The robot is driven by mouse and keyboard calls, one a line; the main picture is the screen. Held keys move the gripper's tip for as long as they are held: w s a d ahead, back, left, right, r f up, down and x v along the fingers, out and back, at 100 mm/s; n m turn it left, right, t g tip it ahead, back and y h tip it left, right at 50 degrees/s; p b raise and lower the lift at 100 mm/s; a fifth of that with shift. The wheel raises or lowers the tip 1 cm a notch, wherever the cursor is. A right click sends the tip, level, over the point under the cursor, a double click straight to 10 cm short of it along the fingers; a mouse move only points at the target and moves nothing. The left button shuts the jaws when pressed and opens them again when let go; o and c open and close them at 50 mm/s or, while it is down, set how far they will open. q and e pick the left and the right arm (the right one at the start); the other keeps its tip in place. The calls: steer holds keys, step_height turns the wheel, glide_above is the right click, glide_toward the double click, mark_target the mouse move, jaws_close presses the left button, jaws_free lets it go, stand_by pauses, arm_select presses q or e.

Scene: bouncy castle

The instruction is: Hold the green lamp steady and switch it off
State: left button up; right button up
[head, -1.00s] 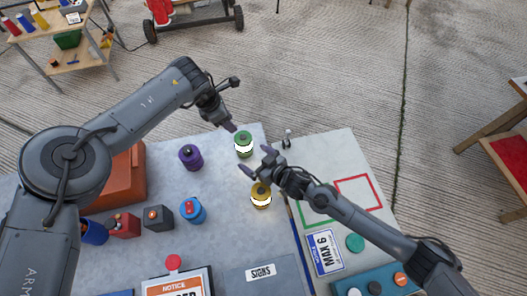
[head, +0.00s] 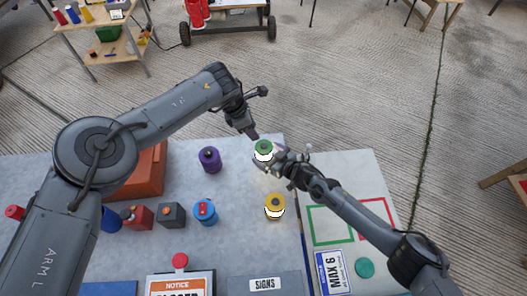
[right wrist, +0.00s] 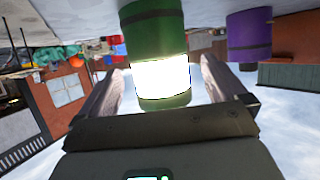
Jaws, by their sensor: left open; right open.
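The green lamp (head: 263,147) stands on the grey table with its white band glowing. It also shows in the right wrist view (right wrist: 160,75), upside down, with the lit band between my two fingers. My right gripper (head: 266,157) is open around the lamp from the lower right, with a finger on either side. Gaps show between the fingers and the lamp in the right wrist view. My left gripper (head: 254,136) is open just above and left of the lamp's top, pointing down toward it. Whether it touches the lamp cannot be told.
A purple lamp-like canister (head: 210,159) stands left of the green lamp, and a yellow lit lamp (head: 275,207) stands nearer. A blue canister (head: 205,212) and a dark box (head: 171,214) stand farther left. A pale board with red and green outlines (head: 348,165) lies to the right.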

mark_target(263, 152)
steer(key=shift+x, duration=1.5)
steer(key=c, duration=1.2)
arm_select(q)
steer(key=shift+c, duration=0.4)
arm_select(e)
steer(key=shift+c, duration=0.6)
arm_select(q)
jaws_close()
